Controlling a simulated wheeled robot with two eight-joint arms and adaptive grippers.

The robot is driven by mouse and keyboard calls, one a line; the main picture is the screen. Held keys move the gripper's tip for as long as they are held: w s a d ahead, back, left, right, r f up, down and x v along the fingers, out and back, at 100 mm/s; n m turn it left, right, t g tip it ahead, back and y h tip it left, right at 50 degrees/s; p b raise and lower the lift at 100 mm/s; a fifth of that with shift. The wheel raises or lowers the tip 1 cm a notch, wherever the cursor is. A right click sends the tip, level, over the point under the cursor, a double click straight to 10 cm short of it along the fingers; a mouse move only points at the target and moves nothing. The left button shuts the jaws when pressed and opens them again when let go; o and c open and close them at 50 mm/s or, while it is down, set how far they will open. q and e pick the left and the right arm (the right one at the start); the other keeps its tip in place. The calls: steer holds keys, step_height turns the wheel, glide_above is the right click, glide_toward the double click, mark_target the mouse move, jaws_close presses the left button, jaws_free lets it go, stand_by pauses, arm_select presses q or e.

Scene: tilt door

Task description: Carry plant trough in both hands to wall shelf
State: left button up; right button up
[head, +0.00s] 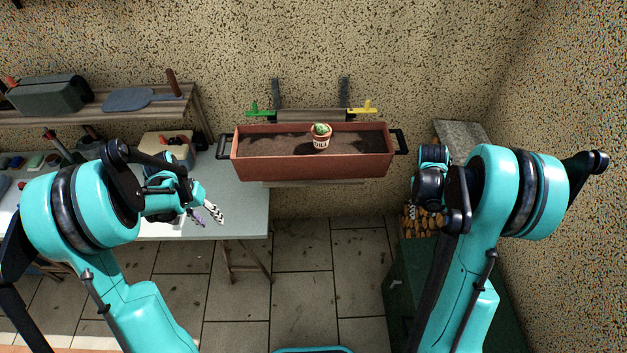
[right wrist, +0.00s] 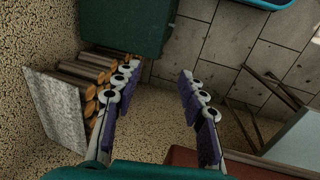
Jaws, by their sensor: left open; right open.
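The terracotta-coloured plant trough (head: 315,166) is filled with dark soil and sits level on the wall shelf (head: 312,114), free of both grippers. A black handle sticks out at its left end (head: 223,147) and another at its right end (head: 400,141). Part of its red side shows in the right wrist view (right wrist: 190,157). My left gripper (head: 207,211) is open and empty, below and left of the left handle. My right gripper (right wrist: 157,85) is open and empty, to the right of the trough; its fingers are mostly hidden in the head view.
A small cactus pot (head: 320,137) stands at the trough. Green (head: 259,110) and yellow (head: 363,108) clips are behind it. A workbench (head: 248,212) is at left under a tool shelf (head: 190,104). Stacked logs (right wrist: 88,70) and a green cabinet (right wrist: 125,22) are at right.

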step_height(320, 180, down, 4)
steer(key=b, duration=0.3)
arm_select(q)
steer(key=f, duration=0.4)
steer(key=shift+s+f, duration=0.15)
steer(key=shift+s, duration=0.15)
arm_select(e)
step_height(320, 180, up, 12)
steer(key=a, duration=0.2)
steer(key=shift+s+a+r, duration=0.15)
steer(key=shift+s, duration=0.05)
arm_select(q)
steer(key=s+d+r+t+y+b, duration=0.1)
steer(key=s+d+r+t+b, duration=0.2)
steer(key=s+d+b, duration=0.5)
steer(key=s+d+f+t+y+b, duration=0.1)
steer(key=s+d+f+t+b, duration=0.2)
steer(key=s+b, duration=0.4)
step_height(320, 180, down, 2)
steer(key=t+b, duration=0.1)
steer(key=b, duration=0.4)
steer(key=shift+s+b, duration=0.3)
arm_select(e)
steer(key=s+a+f+t+y, duration=0.2)
steer(key=s+a+f+t, duration=0.5)
steer(key=s+a+f, duration=0.7)
steer(key=shift+s+a+f, duration=0.3)
steer(key=shift+s+a, duration=0.6)
steer(key=shift+a, duration=0.15)
